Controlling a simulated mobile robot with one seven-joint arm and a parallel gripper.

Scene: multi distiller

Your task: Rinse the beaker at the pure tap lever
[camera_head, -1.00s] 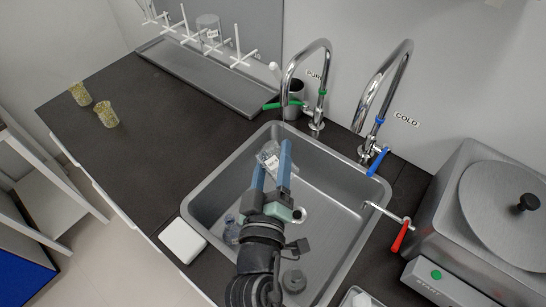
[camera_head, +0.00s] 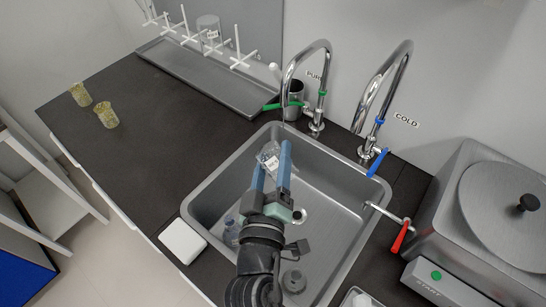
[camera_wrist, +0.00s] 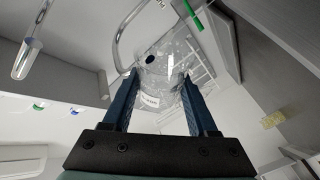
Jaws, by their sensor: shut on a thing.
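My gripper (camera_head: 278,152) is shut on a clear glass beaker (camera_head: 267,160) with a white label. It holds the beaker over the sink (camera_head: 330,214), just under the spout of the pure tap (camera_head: 320,62). The beaker tilts, but its exact angle is hard to tell. In the wrist view the beaker (camera_wrist: 163,72) sits between the two blue fingers. The green pure tap lever (camera_head: 272,106) points left, and it also shows in the wrist view (camera_wrist: 193,14). I cannot clearly see any water running.
The cold tap (camera_head: 392,78) with its blue lever (camera_head: 377,162) stands right of the pure tap. A red-handled valve (camera_head: 402,236) is at the sink's right rim. Another glass piece (camera_head: 232,232) lies in the sink.

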